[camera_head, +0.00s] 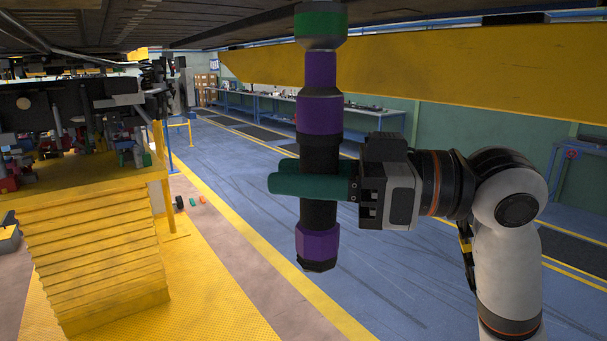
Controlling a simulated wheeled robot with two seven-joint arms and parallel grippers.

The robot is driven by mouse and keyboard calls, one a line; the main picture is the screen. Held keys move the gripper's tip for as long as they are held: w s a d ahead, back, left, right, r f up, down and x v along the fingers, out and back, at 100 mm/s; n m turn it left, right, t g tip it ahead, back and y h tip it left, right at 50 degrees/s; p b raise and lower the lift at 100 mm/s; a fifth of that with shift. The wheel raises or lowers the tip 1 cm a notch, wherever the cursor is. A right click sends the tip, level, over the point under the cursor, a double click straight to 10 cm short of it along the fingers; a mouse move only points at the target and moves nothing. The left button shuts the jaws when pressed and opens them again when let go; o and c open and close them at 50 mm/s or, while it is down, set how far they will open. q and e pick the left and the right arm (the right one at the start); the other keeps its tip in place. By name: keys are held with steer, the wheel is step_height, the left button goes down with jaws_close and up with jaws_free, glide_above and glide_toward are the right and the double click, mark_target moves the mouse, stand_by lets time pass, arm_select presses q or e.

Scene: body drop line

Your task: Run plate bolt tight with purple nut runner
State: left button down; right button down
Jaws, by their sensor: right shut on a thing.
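The purple nut runner (319,114) is a purple and black tool standing upright in the middle of the head view. My right gripper (312,183), with teal fingers, is shut around its black middle part. The top of the nut runner meets a green and dark collar (320,22) just under the dark overhead body. The plate bolt cannot be made out; the upper end of the tool and the collar cover that spot. My left gripper is not in view.
A yellow beam (430,68) hangs at the upper right, close above my right arm. A yellow ribbed lift platform (95,250) carrying machine parts stands at the left. Blue workbenches (260,102) line the back wall. The blue floor (240,160) between is clear.

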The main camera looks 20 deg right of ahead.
mark_target(304, 207)
steer(key=shift+r+p, duration=0.85)
steer(key=shift+p, duration=0.05)
stand_by(2.6)
steer(key=shift+d+r, duration=0.1)
steer(key=shift+d, duration=0.05)
stand_by(0.9)
steer(key=shift+f+b, duration=0.75)
steer(key=shift+f, duration=0.2)
steer(key=shift+f+b, duration=1.25)
steer(key=shift+f, duration=0.45)
